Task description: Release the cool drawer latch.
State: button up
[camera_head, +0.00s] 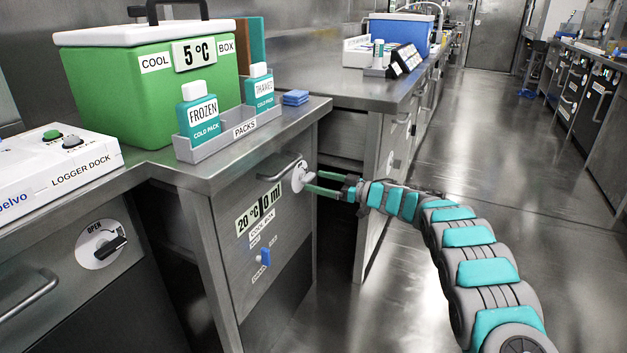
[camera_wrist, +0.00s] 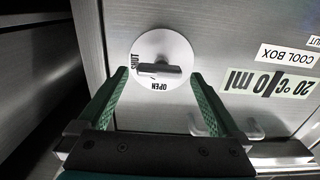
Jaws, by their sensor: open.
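The drawer front (camera_head: 228,207) below the green cool box carries a round white latch dial (camera_head: 299,177) near its upper right corner. The dial also shows in the wrist view (camera_wrist: 160,40), with a dark bar knob (camera_wrist: 158,70) across it. In the wrist view, my open fingers (camera_wrist: 160,76) stand on both sides of the knob, with a gap visible at each side.
A bar handle (camera_head: 282,168) sits beside the dial. Lower on this front is a blue slider (camera_head: 265,257). Another OPEN-marked dial (camera_head: 101,244) is on the left cabinet. The green cool box (camera_head: 150,85) and packs tray (camera_head: 232,135) stand above.

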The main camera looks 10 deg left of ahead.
aim_at(306, 177)
jog(key=shift+x, duration=1.1)
jog(key=shift+c, duration=0.4)
jog(key=c, duration=1.2)
jog(key=shift+o, duration=0.2)
